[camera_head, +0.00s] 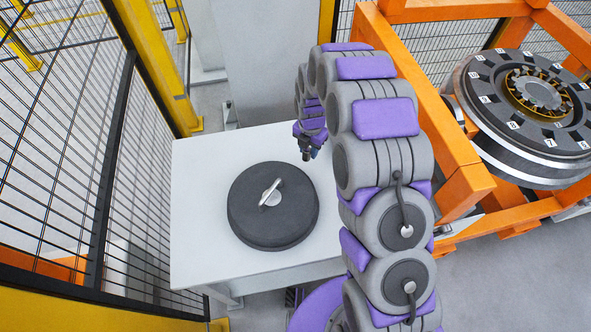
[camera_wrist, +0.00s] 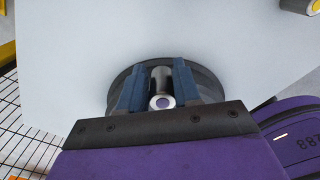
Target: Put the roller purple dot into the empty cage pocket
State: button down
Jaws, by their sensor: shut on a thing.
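My gripper (camera_wrist: 160,80) has its blue fingers shut on a silver roller (camera_wrist: 160,78) in the wrist view. The roller's near end is a pale ring with a purple dot (camera_wrist: 161,102) in its middle. In the head view my gripper (camera_head: 307,152) hangs over the white table, near the upper right rim of a black disc; the roller cannot be made out there. A dark ring-shaped cage (camera_head: 548,132) with pockets and small white number labels lies on the wheel part at the right, far from my gripper. Which pocket is empty cannot be told.
The black disc (camera_head: 245,220) with a silver handle-like piece (camera_head: 270,192) lies on the white table (camera_head: 200,170). An orange gantry frame (camera_head: 465,185) surrounds the wheel part. A mesh fence (camera_head: 60,150) with yellow posts stands at the left. Grey floor is clear at lower right.

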send_over(306, 169)
notch_tip(306, 169, down, 5)
jog(key=shift+s+d+r+b, duration=0.1)
jog(key=shift+d+r+b, duration=0.05)
jog(key=shift+b, duration=0.2)
jog(key=shift+a+f, duration=0.3)
jog(key=shift+f, duration=0.35)
notch_tip(306, 169, down, 3)
jog(key=shift+d+r+b, duration=0.1)
jog(key=shift+b, duration=0.2)
jog(key=shift+d+r, duration=0.1)
jog(key=shift+d, duration=0.1)
jog(key=c, duration=1.2)
grip_release()
jog(key=o, duration=0.4)
jog(key=shift+a, duration=0.25)
jog(key=shift+d, duration=0.1)
